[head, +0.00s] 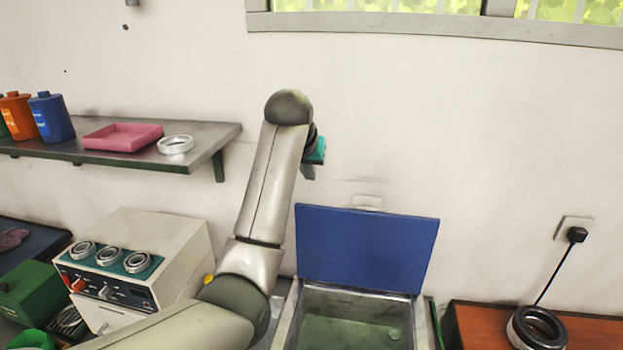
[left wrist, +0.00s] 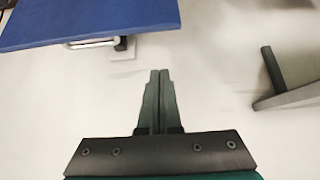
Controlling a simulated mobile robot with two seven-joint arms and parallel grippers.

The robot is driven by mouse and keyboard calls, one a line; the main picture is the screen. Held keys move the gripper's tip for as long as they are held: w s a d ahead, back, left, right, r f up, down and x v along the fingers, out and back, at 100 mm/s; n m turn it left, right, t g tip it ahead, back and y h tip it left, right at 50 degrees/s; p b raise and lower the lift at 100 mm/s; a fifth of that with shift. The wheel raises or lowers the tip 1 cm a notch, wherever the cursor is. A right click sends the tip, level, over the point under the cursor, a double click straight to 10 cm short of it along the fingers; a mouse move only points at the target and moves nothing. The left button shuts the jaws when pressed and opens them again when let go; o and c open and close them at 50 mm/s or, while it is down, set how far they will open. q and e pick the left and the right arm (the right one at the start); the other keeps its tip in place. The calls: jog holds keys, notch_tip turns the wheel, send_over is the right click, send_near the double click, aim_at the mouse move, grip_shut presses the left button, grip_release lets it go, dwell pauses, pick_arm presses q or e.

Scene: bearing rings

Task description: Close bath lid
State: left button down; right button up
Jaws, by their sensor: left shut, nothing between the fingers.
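The bath (head: 287,325) is a metal-rimmed tank with greenish liquid inside, at the lower middle of the head view. Its blue lid (head: 366,250) stands open and upright at the back, near the wall. A pale handle (head: 367,202) shows at the lid's top edge. In the left wrist view the lid (left wrist: 90,20) fills the upper left, with its handle (left wrist: 92,43) below it. My left gripper (head: 308,172) is above and left of the lid, partly hidden by my arm. Its fingers (left wrist: 160,75) are together, empty and apart from the handle. My right gripper is not in view.
A wall shelf (head: 225,135) at left holds bottles, a pink tray (head: 123,136) and a ring (head: 175,144). Below stands a cream machine (head: 150,245) with several rings on it.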

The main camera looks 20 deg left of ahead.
pick_arm(q)
jog(key=shift+x, duration=1.2)
jog(key=d+x, duration=0.1)
jog(key=x, duration=0.5)
jog(key=shift+s+a+f+p, duration=0.1)
jog(key=shift+s+f+p, duration=0.05)
jog(key=shift+s+p, duration=0.65)
jog(key=shift+s+a+f+p, duration=0.1)
jog(key=shift+s+p, duration=0.5)
jog(key=shift+s, duration=0.45)
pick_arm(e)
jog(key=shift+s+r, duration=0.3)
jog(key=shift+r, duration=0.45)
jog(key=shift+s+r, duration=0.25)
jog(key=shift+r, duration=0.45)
pick_arm(q)
jog(key=shift+f, duration=0.1)
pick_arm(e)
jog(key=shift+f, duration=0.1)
